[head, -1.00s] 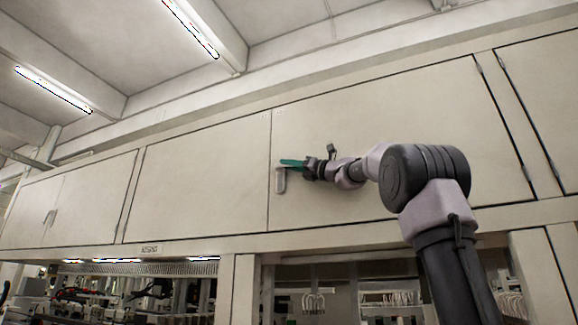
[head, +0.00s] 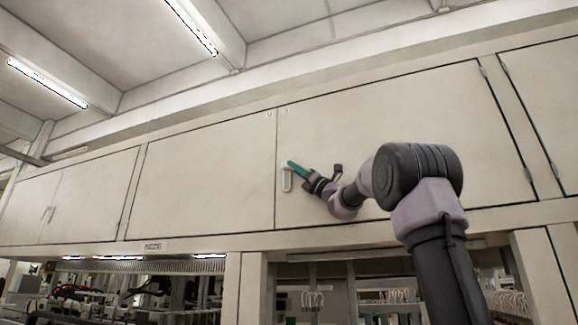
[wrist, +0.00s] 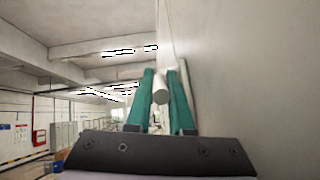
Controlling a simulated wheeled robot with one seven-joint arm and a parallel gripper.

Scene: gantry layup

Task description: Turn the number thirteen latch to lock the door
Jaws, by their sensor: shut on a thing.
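The latch (head: 286,180) is a small pale handle on the left edge of the right-hand cabinet door (head: 390,130), hanging roughly upright. My gripper (head: 292,164) has teal fingers and reaches the latch's upper end from the right, its tips tilted up and left. In the wrist view my gripper (wrist: 164,85) has a pale round bar (wrist: 160,87) between its two fingers, and it is shut on this part of the latch. The fingers partly hide the latch's top. The door looks flush with its neighbour. Small marks above the door seam are too small to read.
A closed cabinet door (head: 205,180) lies left of the seam, with more doors further left. Open shelving with hanging items (head: 312,302) is below the cabinets. In the wrist view the door face (wrist: 240,80) stands close on the right, with open room to the left.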

